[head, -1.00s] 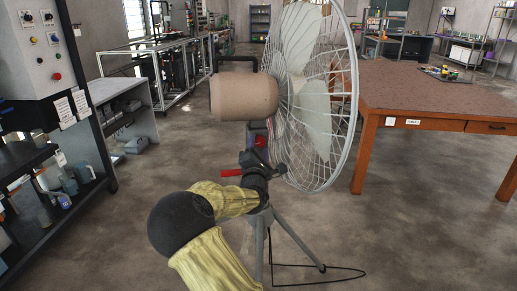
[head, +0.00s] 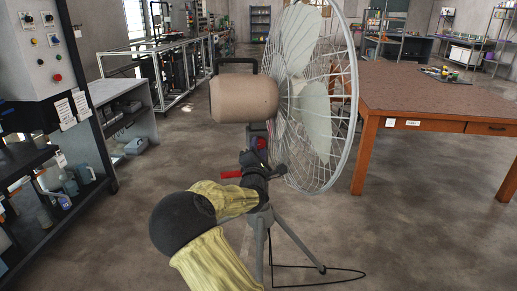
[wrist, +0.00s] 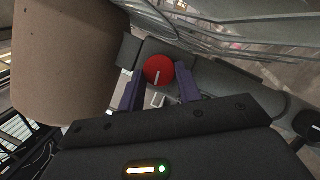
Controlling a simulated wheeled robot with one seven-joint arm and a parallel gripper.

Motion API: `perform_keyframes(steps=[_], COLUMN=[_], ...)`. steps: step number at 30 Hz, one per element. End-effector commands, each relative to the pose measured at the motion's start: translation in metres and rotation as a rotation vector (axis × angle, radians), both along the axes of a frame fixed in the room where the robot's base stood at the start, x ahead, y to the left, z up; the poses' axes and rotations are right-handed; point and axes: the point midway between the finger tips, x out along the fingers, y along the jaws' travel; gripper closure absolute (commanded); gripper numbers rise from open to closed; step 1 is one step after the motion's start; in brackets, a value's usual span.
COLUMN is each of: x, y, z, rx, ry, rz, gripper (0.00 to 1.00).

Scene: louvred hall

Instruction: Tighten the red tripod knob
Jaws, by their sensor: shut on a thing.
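The red knob (wrist: 158,70) is round with a white line on its face. In the wrist view it sits between the two purple fingers of my gripper (wrist: 159,80), which are shut on its sides. In the head view my dark gripper (head: 256,165) is at the tripod head behind the fan motor, and the contact with the knob is hard to make out there. The grey tripod (head: 291,241) stands on the floor and carries the fan (head: 318,100) with its tan motor housing (head: 243,98).
A red bar (head: 231,174) sticks out left beside my gripper. The fan's wire cage is close to its right. A wooden table (head: 440,88) stands at right, and a dark shelf (head: 90,185) with a control box (head: 45,60) at left. A black cable (head: 345,270) lies by the tripod.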

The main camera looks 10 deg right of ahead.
Motion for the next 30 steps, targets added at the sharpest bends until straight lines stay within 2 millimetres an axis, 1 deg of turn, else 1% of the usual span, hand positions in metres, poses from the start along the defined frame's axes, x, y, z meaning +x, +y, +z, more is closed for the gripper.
perform_keyframes(steps=[5, 11, 30], x=[0.000, 0.000, -0.001], y=[0.000, 0.001, 0.000], z=[0.003, 0.006, 0.012], rx=[0.084, 0.232, 0.835], ry=[0.005, 0.011, 0.032], rz=[0.000, -0.002, -0.004], gripper=[0.89, 0.89, 0.89])
